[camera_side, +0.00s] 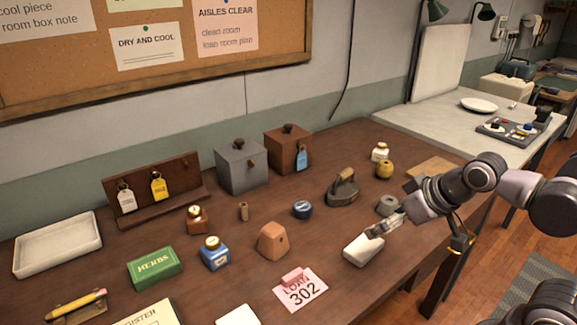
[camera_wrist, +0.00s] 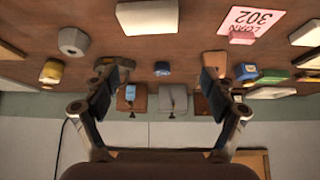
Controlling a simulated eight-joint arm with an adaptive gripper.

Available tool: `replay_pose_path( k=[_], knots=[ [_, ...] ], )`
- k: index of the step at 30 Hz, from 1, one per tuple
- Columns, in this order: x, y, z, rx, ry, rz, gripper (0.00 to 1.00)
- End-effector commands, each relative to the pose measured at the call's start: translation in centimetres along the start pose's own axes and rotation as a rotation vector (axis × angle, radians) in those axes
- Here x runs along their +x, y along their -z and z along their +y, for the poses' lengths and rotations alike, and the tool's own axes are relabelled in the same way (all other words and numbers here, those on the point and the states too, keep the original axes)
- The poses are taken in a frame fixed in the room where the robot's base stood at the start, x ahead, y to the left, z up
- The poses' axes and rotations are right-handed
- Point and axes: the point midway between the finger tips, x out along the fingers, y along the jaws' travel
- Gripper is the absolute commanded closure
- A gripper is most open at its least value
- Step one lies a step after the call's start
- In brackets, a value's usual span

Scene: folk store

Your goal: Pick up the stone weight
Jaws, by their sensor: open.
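The stone weight appears to be the grey, faceted ring-like piece (camera_side: 387,205) on the brown table, just behind my gripper in the side view. In the wrist view it is the grey piece with a dark hole (camera_wrist: 73,41) at upper left, outside the span of my fingers. My gripper (camera_side: 375,231) is above the table near a white block (camera_side: 363,250). In the wrist view my gripper (camera_wrist: 160,85) has its two fingers wide apart with nothing held between them.
A clay piece (camera_side: 273,241), a blue tin (camera_side: 302,209) and a loan card (camera_side: 301,289) are farther left. The table's front edge is close to my gripper.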

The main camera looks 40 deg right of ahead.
Motion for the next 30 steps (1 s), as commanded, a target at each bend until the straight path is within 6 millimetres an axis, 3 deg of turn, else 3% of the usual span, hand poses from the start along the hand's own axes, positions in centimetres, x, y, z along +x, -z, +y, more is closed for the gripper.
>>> replay_pose_path(
  k=[8,19,30],
  knots=[
    [0.1,0.7,0.6,-0.082,-0.017,-0.023,0.16],
    [2.0,5.2,6.0,-0.795,-0.08,-0.292,0.16],
    [6.0,8.3,12.7,-1.483,0.07,-0.635,0.16]
  ],
)
